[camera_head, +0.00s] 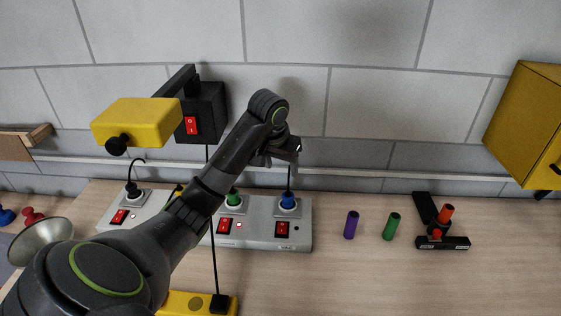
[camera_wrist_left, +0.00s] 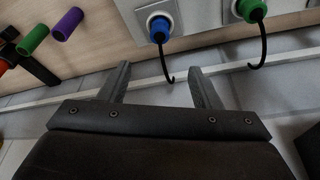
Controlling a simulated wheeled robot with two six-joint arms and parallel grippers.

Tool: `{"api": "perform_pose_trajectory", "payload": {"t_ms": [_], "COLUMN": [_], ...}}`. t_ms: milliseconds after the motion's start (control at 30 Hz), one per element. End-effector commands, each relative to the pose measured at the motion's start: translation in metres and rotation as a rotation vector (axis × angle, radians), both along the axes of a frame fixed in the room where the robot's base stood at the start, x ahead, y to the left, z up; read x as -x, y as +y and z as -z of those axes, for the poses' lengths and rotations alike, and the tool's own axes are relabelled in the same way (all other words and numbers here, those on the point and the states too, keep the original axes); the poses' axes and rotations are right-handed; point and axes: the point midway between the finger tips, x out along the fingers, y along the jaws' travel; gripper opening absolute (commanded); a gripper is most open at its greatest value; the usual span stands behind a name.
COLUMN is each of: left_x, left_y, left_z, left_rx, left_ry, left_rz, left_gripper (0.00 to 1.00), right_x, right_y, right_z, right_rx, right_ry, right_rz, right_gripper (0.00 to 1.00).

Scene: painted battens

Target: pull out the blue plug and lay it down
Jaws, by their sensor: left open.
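The blue plug (camera_head: 288,202) sits upright in the right-hand socket of the grey power strip (camera_head: 262,238), beside a red switch. Its short black cord rises from its top. My left gripper (camera_head: 284,153) is above and behind the blue plug in the head view, apart from it. In the left wrist view the blue plug (camera_wrist_left: 159,31) shows beyond the open fingers (camera_wrist_left: 158,82), roughly in line with the gap between them, and the cord's hooked end reaches toward that gap. Nothing is between the fingers. My right gripper is not in view.
A green plug (camera_head: 234,198) and a black plug (camera_head: 132,189) sit in neighbouring sockets. Purple (camera_head: 351,225) and green (camera_head: 391,226) cylinders stand right of the strip, near a black stand (camera_head: 442,242). A yellow cabinet (camera_head: 528,122) hangs at right. The front right table is clear.

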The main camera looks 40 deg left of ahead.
Motion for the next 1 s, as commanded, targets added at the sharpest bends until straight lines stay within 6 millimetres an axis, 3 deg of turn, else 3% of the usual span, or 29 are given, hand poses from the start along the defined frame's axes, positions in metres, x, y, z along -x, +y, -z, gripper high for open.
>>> {"api": "perform_pose_trajectory", "payload": {"t_ms": [100, 233, 600, 800, 933, 1000], "left_x": [-0.004, -0.007, -0.018, -0.023, -0.031, -0.034], "left_y": [0.000, 0.001, 0.002, 0.003, 0.004, 0.005], "left_z": [0.017, 0.030, 0.064, 0.082, 0.108, 0.115], "left_rx": [0.000, 0.000, 0.001, 0.000, 0.002, 0.003], "left_ry": [0.000, -0.001, -0.001, -0.001, 0.002, 0.005], "left_rz": [0.000, 0.000, 0.000, 0.001, -0.001, 0.000], "left_gripper": [0.58, 0.58, 0.58, 0.58, 0.58, 0.58], "right_x": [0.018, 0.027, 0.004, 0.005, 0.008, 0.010], "right_y": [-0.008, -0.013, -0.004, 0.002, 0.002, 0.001], "right_z": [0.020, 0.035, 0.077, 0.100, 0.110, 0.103], "right_rx": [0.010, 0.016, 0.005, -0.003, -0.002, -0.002], "right_ry": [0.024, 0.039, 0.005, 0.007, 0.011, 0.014], "right_rz": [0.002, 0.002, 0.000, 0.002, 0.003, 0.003], "right_gripper": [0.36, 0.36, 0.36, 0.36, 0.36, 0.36]}}
